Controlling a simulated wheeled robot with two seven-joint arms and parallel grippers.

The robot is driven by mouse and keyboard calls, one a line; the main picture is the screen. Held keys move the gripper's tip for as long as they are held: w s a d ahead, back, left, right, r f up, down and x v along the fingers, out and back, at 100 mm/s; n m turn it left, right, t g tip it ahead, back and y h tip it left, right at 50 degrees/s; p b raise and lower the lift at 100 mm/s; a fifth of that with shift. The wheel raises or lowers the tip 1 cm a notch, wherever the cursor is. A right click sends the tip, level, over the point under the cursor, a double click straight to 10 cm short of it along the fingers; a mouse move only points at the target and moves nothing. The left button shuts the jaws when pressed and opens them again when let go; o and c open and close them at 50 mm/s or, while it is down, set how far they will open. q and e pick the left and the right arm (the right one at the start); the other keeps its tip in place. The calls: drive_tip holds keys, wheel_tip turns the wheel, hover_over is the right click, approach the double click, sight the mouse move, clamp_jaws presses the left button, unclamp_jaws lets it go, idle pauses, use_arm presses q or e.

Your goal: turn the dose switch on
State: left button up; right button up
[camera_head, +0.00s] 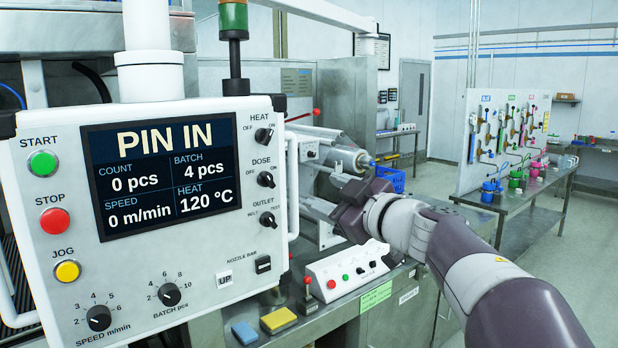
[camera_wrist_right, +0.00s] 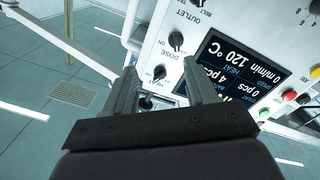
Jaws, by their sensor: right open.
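The dose switch (camera_head: 265,180) is a black rotary knob between OFF and ON marks, on the right side of the white control panel (camera_head: 225,255). I cannot tell surely which mark its handle points to. The dose switch (camera_wrist_right: 176,39) shows upside down in the wrist view, above the finger tips and apart from them. My right gripper (camera_head: 349,213) is to the right of the panel, apart from the switch. In the wrist view the right gripper (camera_wrist_right: 160,82) is open and empty, with the heat switch (camera_wrist_right: 158,73) seen between its fingers. My left gripper is out of view.
The heat switch (camera_head: 263,135) is above the dose switch and the outlet switch (camera_head: 267,220) below it. A display (camera_head: 160,178) reads PIN IN. A small button box (camera_head: 345,270) and sponges (camera_head: 278,319) are on the bench below.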

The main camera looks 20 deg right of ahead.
sight(270, 179)
drive_tip(key=shift+y, duration=0.3)
drive_tip(key=w+a+p, duration=0.1)
drive_tip(key=w+a, duration=0.1)
drive_tip(key=w, duration=0.1)
drive_tip(key=w+a+p, duration=0.1)
drive_tip(key=w+a, duration=0.2)
drive_tip(key=w, duration=0.1)
drive_tip(key=w+a+p, duration=0.1)
drive_tip(key=w+a, duration=0.1)
drive_tip(key=w, duration=0.2)
drive_tip(key=shift+w+a+r, duration=0.1)
drive_tip(key=shift+a+r, duration=0.1)
drive_tip(key=shift+a, duration=0.25)
drive_tip(key=shift+d+f, duration=0.1)
drive_tip(key=shift+d, duration=0.15)
drive_tip(key=shift+w+d, duration=0.1)
drive_tip(key=shift+d, duration=0.05)
drive_tip(key=shift+c, duration=0.7)
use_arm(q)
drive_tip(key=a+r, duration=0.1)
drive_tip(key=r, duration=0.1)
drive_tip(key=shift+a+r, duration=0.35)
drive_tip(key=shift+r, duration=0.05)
use_arm(e)
drive_tip(key=c, duration=0.9)
